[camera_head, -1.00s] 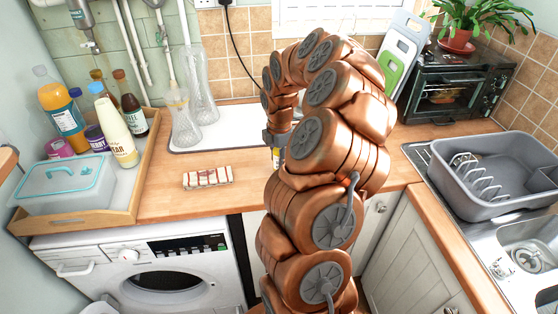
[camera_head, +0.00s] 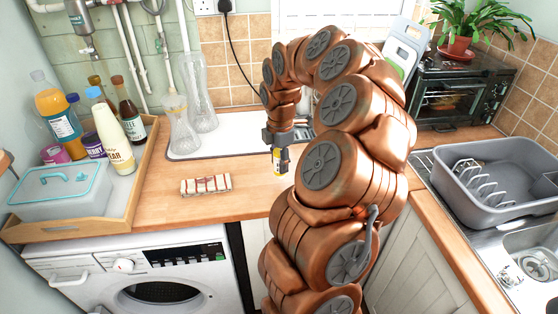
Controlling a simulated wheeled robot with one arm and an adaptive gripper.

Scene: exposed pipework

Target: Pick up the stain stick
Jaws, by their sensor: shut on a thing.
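My gripper (camera_head: 278,155) points down over the worktop, in the middle of the head view. It is shut on the stain stick (camera_head: 277,168), a small yellow and dark item below the fingers. The stick looks upright. I cannot tell how far its lower end is from the wood. The fingertips are small and partly dark in this view. My copper-coloured arm hides the worktop to the right of the gripper.
A striped folded cloth or packet (camera_head: 206,184) lies left of the gripper. A wooden tray (camera_head: 142,180) with bottles and a lidded box is at far left. Glass vases (camera_head: 181,128) stand behind, on a white surface (camera_head: 233,140). A grey dish rack (camera_head: 480,190) sits by the sink.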

